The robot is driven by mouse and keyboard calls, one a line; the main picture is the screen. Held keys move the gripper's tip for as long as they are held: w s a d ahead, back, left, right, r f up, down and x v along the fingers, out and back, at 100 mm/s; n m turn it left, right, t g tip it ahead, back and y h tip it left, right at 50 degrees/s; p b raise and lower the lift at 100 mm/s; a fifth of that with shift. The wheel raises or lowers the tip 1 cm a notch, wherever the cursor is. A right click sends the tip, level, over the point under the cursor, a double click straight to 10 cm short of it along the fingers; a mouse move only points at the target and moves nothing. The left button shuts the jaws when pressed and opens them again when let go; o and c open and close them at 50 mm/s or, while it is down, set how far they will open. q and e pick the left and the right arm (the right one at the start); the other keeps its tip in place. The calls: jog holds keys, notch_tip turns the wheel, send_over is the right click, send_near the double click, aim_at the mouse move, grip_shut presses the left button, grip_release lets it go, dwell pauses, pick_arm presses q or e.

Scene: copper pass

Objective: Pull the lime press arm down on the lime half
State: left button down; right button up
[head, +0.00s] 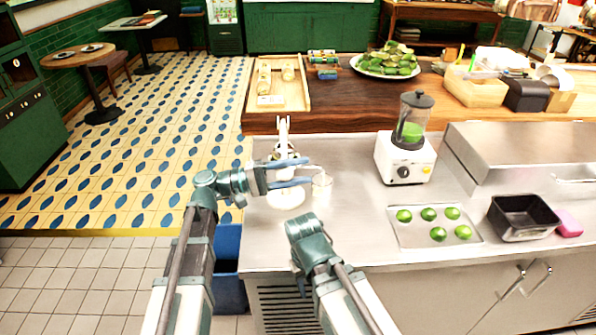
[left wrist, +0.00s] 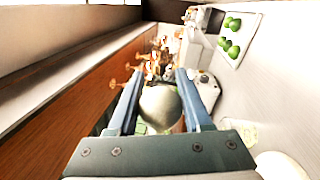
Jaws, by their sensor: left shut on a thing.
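The lime press (head: 284,134) is pale and stands on the steel counter, with my left gripper (head: 303,172) across it from the left. The gripper's two blue fingers are shut on a part of the press, which I take to be its arm. In the left wrist view, a rounded silvery end (left wrist: 160,104) sits between the fingers (left wrist: 158,80). I cannot make out a lime half in the press; the gripper and press parts cover that spot.
A clear glass (head: 321,184) stands close right of my left fingertips. A blender (head: 405,145) stands farther right. Several green limes lie on a tray (head: 462,241), with a black bin (head: 523,218) beyond. A wooden tray (head: 294,101) lies on the ledge behind.

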pick_arm(q)
jog(key=shift+f, duration=0.1)
dwell(0.3)
jog(key=shift+c, duration=1.8)
grip_release()
jog(key=shift+w, duration=0.1)
jog(key=a+f+b, duration=0.2)
jog(key=a, duration=1.1)
jog(key=shift+s+a, duration=0.3)
